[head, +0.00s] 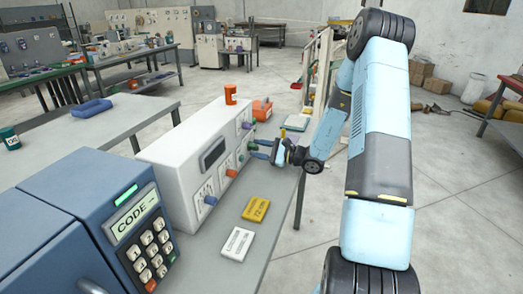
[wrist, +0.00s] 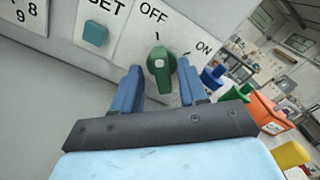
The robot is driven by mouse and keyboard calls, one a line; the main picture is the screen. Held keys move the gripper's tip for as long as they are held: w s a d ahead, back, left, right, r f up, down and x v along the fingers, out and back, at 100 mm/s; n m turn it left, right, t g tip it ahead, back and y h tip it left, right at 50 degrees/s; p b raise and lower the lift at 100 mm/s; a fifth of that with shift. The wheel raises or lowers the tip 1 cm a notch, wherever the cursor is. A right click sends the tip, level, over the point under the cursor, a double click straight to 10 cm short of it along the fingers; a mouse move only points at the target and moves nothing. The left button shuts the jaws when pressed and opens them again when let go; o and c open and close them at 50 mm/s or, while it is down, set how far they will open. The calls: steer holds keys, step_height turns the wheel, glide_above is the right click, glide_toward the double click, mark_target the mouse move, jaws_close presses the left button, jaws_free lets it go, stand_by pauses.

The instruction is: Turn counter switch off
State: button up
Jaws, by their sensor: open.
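The white control box (head: 190,160) stands on the grey bench. In the wrist view its green switch (wrist: 160,68) sits beside OFF and ON labels, with OFF above it and ON to its upper right. The switch handle looks close to upright in the picture; which label it is set to is hard to tell. My gripper (head: 260,148) is open at the box's front panel. In the wrist view the blue fingers of my gripper (wrist: 160,88) stand on either side of the green switch; contact is not clear.
A teal SET button (wrist: 95,34) is left of the switch. Blue (wrist: 212,76) and green (wrist: 236,93) knobs and an orange item (wrist: 268,112) lie right. A yellow card (head: 256,209) and white card (head: 237,243) lie before the box. A blue keypad machine (head: 100,215) stands left.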

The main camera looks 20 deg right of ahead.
steer(key=shift+d, duration=0.1)
steer(key=v, duration=1.3)
steer(key=shift+s+d, duration=0.25)
steer(key=s+a+r+n+g+h, duration=0.4)
steer(key=s+a+r+n+g, duration=0.6)
steer(key=s+a+r, duration=0.3)
steer(key=s+d+r+n+t+h, duration=0.2)
steer(key=s+r+n+t+h, duration=0.3)
steer(key=s+r+h, duration=0.5)
steer(key=shift+s+d+r+n+h, duration=0.35)
steer(key=shift+s+r+n, duration=0.85)
steer(key=shift+s, duration=1.7)
steer(key=shift+r, duration=0.2)
